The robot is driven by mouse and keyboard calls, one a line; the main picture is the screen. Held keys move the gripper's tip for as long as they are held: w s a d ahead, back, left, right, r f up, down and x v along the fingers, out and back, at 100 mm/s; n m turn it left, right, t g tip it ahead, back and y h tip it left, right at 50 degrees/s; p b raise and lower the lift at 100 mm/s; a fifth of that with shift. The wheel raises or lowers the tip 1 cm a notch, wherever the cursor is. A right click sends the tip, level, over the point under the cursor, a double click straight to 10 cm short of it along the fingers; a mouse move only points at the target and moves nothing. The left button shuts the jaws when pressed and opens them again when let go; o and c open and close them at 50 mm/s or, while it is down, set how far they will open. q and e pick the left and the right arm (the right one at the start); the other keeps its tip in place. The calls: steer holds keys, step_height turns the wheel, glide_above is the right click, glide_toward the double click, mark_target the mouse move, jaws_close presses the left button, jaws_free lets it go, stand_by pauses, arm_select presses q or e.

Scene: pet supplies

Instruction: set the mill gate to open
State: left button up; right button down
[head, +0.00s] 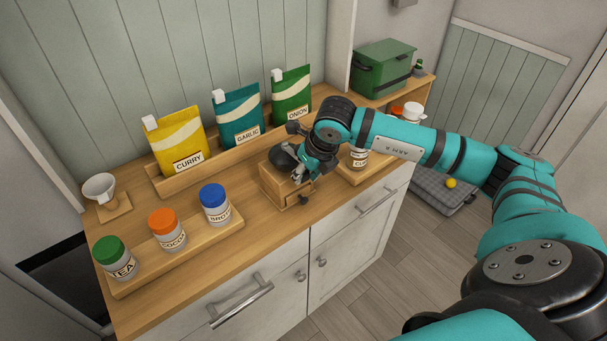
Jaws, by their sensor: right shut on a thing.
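The mill (283,188) is a small wooden box with a dark rounded top, standing on the wooden counter between the pouch rack and the front edge. A small dark knob shows low on its front. My right gripper (301,176) reaches in from the right and is shut at the mill's upper right side. The gripper hides much of this side, so the gate and its setting cannot be made out. My left gripper is not in view.
Curry, garlic and onion pouches (178,143) stand in a rack behind. Lidded jars stand on a front-left tray (190,249); another labelled jar (358,158) stands close right of the mill. A green box (384,68) stands at back right.

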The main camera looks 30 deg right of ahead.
steer(key=shift+s+d, duration=0.1)
steer(key=shift+s, duration=0.8)
steer(key=c, duration=1)
jaws_free()
steer(key=shift+s, duration=0.1)
steer(key=shift+c, duration=0.2)
steer(key=shift+r, duration=0.15)
steer(key=v, duration=1.1)
steer(key=shift+s+r, duration=0.25)
steer(key=shift+r, duration=0.05)
